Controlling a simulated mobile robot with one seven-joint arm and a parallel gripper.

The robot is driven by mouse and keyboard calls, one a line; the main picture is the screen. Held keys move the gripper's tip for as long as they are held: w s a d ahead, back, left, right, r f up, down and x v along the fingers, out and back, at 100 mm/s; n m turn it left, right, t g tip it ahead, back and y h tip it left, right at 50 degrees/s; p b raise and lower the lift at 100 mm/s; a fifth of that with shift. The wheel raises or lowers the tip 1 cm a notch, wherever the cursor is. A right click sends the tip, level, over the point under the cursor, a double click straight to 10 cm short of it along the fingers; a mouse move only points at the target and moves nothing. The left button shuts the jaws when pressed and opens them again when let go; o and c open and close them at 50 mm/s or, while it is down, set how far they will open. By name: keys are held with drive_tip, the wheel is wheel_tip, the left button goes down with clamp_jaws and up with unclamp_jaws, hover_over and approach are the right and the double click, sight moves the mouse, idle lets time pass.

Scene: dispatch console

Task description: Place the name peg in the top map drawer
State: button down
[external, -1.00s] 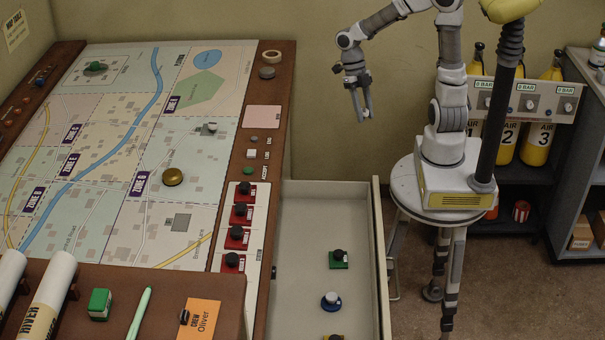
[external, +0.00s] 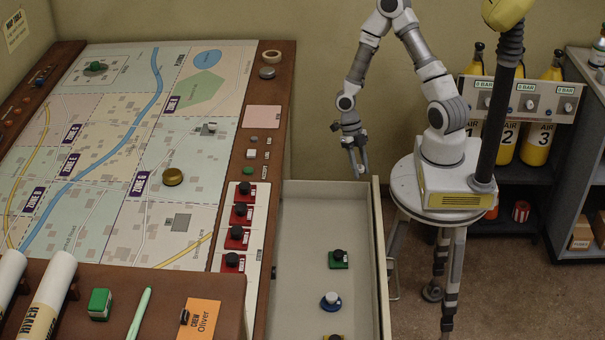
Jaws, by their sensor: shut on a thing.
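The open drawer (external: 300,230) sticks out from the right side of the map table. It holds a green block with a black knob (external: 338,259), a blue disc with a pale knob (external: 331,301) and a partly cut-off yellow piece (external: 335,337). My gripper (external: 358,172) points down over the drawer's back right corner. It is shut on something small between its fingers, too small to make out. No thing in view can be surely told as the name peg. An orange card reading "CREW Oliver" (external: 204,318), with a small black piece on it, lies on the front ledge.
The drawer's right wall (external: 379,250) rises close to my gripper. Red blocks with black knobs (external: 240,213) line the table's right strip. A green block (external: 100,304), a pale green pen (external: 139,315) and rolled maps (external: 48,297) lie at front left. The drawer's back half is bare.

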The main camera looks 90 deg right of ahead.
drive_tip(key=shift+w+a+f, duration=0.2)
drive_tip(key=shift+a+f, duration=0.1)
drive_tip(key=shift+f, duration=0.05)
drive_tip(key=b, duration=0.5)
hover_over(346, 226)
drive_tip(key=d, duration=0.1)
drive_tip(key=f, duration=0.4)
drive_tip(key=w+f, duration=0.1)
drive_tip(key=f, duration=0.1)
drive_tip(key=shift+f, duration=0.25)
drive_tip(key=shift+f+b, duration=0.7)
drive_tip(key=shift+f, duration=1.2)
drive_tip(key=shift+f, duration=0.2)
drive_tip(key=c, duration=0.5)
unclamp_jaws()
